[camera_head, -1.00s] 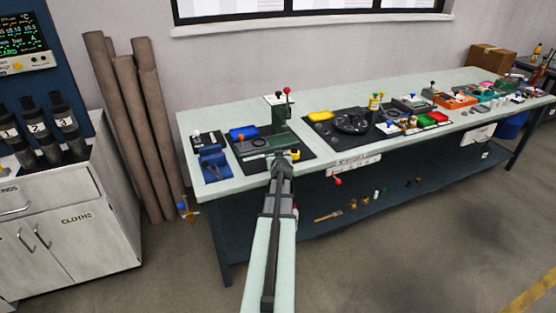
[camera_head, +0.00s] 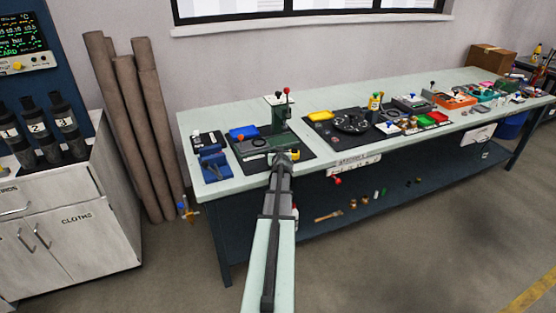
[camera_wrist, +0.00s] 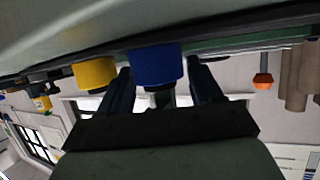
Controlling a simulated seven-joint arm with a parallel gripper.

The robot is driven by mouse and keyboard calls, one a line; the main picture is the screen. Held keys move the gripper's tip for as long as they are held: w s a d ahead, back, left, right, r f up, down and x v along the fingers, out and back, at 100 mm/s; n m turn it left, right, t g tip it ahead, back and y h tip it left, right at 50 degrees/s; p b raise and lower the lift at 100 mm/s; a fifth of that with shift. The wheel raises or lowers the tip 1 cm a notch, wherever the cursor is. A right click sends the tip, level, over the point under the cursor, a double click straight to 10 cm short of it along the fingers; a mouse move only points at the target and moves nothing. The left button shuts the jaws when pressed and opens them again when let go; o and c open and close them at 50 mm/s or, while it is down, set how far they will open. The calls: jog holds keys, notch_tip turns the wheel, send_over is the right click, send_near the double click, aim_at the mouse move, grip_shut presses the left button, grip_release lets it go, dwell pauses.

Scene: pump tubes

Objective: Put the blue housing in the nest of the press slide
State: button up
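In the wrist view, which appears upside down, the blue housing (camera_wrist: 155,66) is a short round cylinder between the two fingers of my gripper (camera_wrist: 160,80). The fingers are apart, one on each side of it, with a thin gap at the right. I see no firm grip. In the head view my gripper (camera_head: 286,155) is at the front of the black mat, and the housing is mostly hidden there.
A yellow cylinder (camera_wrist: 95,73) stands close beside the housing. A blue tray (camera_head: 243,132) lies left of the press, and a blue vise (camera_head: 213,164) is further left. A second mat with a dark round fixture (camera_head: 352,123) lies to the right. Pale bench surface separates them.

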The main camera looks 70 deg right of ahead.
jog(key=c, duration=0.8)
jog(key=shift+o, duration=0.2)
notch_tip(320, 180, up, 9)
jog(key=shift+r, duration=0.1)
jog(key=shift+w+r, duration=0.25)
jog(key=w+d+r, duration=0.3)
jog(key=w+d, duration=0.3)
jog(key=w, duration=0.6)
jog(key=shift+d+r, duration=0.15)
jog(key=shift+d, duration=0.2)
